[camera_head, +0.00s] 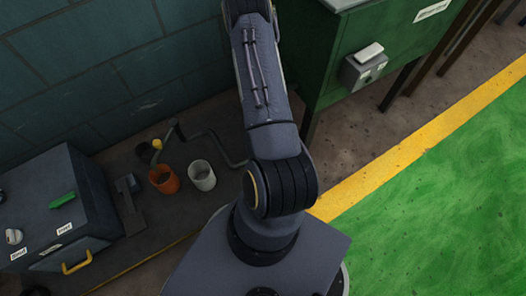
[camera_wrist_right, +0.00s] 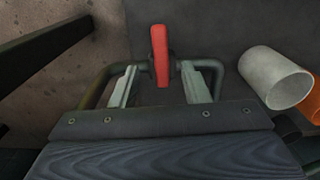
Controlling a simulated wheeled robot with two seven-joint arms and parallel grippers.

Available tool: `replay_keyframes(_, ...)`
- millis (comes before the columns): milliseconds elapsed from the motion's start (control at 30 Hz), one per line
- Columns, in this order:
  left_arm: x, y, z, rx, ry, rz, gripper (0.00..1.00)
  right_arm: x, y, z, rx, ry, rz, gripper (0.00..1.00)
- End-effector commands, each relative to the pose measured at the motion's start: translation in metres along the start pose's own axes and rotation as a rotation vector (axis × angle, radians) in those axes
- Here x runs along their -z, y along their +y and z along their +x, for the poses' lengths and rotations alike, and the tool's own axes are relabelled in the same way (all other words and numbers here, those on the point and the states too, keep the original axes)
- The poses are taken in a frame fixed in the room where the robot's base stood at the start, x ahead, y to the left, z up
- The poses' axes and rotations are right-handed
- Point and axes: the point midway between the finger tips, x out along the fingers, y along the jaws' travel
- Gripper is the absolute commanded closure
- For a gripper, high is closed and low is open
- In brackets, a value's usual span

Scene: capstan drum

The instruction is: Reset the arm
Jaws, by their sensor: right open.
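My right gripper (camera_wrist_right: 159,70) shows in the right wrist view with its two pale fingers apart. A narrow red piece (camera_wrist_right: 160,52) stands upright in the picture between the fingers; I cannot tell whether either finger touches it. A dark bent bar (camera_wrist_right: 95,85) runs behind the fingers. In the head view a large grey arm of mine (camera_head: 262,100) fills the middle and hides part of the bench. A dark bent crank-like rod (camera_head: 205,137) lies behind it on the bench. My left gripper is not in view.
An orange cup (camera_head: 164,180) and a pale cup (camera_head: 202,175) stand on the dark bench, near a yellow knob (camera_head: 157,143). A dark box (camera_head: 55,200) with a yellow handle (camera_head: 76,263) is at left. A green cabinet (camera_head: 340,40) stands at back right. The green floor (camera_head: 450,200) is clear.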

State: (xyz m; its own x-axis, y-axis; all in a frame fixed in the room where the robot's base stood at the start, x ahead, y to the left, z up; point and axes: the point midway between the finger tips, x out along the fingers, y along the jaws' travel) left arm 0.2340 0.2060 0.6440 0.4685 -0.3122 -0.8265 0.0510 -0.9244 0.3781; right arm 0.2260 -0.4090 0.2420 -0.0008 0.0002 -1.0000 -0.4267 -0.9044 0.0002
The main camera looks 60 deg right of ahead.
Motion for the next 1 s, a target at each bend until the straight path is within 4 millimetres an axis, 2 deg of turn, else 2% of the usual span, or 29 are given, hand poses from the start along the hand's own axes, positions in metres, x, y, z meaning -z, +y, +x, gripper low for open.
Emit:
replay_keyframes(33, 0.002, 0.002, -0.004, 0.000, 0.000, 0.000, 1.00, 0.001, 0.000, -0.009, 0.000, 0.002, 0.000, 0.58)
replay_keyframes(167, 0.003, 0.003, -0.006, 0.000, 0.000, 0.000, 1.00, 0.000, 0.000, -0.016, 0.000, 0.001, 0.000, 0.58)
replay_keyframes(800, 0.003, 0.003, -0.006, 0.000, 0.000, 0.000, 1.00, 0.002, 0.000, -0.018, 0.000, 0.004, 0.000, 0.58)
replay_keyframes(867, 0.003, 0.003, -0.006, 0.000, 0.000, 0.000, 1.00, 0.007, -0.002, -0.025, 0.001, 0.012, 0.003, 0.58)
replay_keyframes(933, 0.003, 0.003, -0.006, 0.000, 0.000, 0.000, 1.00, 0.020, -0.007, -0.043, 0.005, 0.034, 0.006, 0.58)
replay_keyframes(1000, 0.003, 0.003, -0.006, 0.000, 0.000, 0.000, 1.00, 0.037, -0.016, -0.071, 0.013, 0.065, 0.013, 0.58)
